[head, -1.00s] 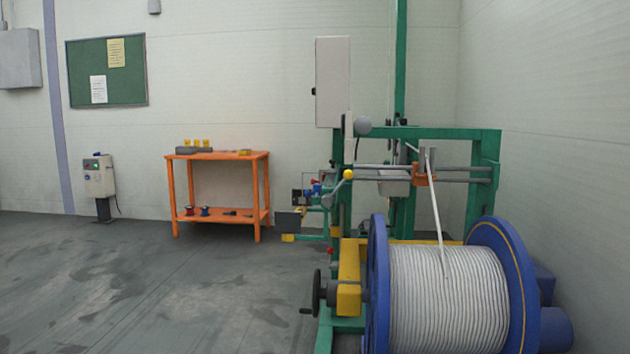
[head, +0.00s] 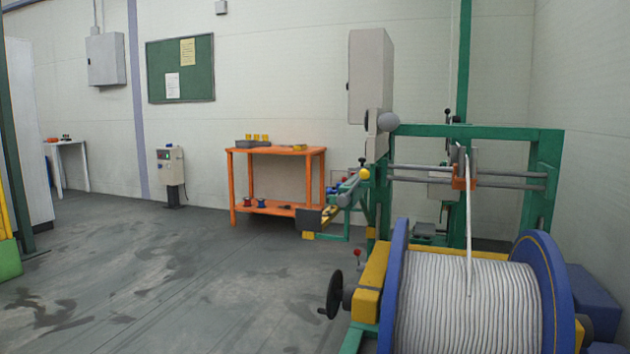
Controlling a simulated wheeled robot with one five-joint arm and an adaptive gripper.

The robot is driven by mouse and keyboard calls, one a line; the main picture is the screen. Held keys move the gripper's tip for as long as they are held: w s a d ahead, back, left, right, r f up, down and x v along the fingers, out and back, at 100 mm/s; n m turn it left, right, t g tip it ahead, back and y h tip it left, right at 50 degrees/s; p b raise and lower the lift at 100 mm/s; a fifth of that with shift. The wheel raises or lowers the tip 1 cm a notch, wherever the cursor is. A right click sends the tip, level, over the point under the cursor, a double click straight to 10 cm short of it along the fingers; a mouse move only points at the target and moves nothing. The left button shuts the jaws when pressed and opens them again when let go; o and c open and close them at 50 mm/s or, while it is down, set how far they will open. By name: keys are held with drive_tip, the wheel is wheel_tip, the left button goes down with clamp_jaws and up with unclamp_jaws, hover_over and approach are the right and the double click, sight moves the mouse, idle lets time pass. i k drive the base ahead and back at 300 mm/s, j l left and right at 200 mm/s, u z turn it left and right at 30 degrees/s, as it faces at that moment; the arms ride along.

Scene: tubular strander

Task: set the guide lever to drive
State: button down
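A lever with a yellow ball knob (head: 364,174) sits at the left end of the guide rods (head: 410,175) on the green frame (head: 548,160). A short lever with a red knob (head: 357,254) stands lower, by the yellow block (head: 372,278). I cannot tell which one is the guide lever, and no drive marking is readable. An orange guide block (head: 463,184) sits on the rods, with white cable (head: 468,235) running down to the blue-flanged reel (head: 556,290). My gripper is not in view.
A black handwheel (head: 331,294) sticks out left of the reel stand. An orange workbench (head: 276,151) stands by the back wall, with a control post (head: 171,168) left of it. The grey floor (head: 190,270) left of the machine is clear. A green-footed post stands at far left.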

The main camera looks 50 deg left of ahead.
sight(344, 200)
drive_tip(key=i+u, duration=0.15)
drive_tip(key=u, duration=0.3)
drive_tip(key=i+l+u, duration=0.1)
drive_tip(key=u, duration=0.4)
drive_tip(key=i+l+u, duration=0.1)
drive_tip(key=u, duration=0.35)
drive_tip(key=i+l+u, duration=0.1)
drive_tip(key=u, duration=0.35)
drive_tip(key=l+u, duration=0.25)
drive_tip(key=u, duration=0.2)
drive_tip(key=i+l+u, duration=0.1)
drive_tip(key=u, duration=0.4)
drive_tip(key=l+u, duration=0.5)
drive_tip(key=l, duration=0.2)
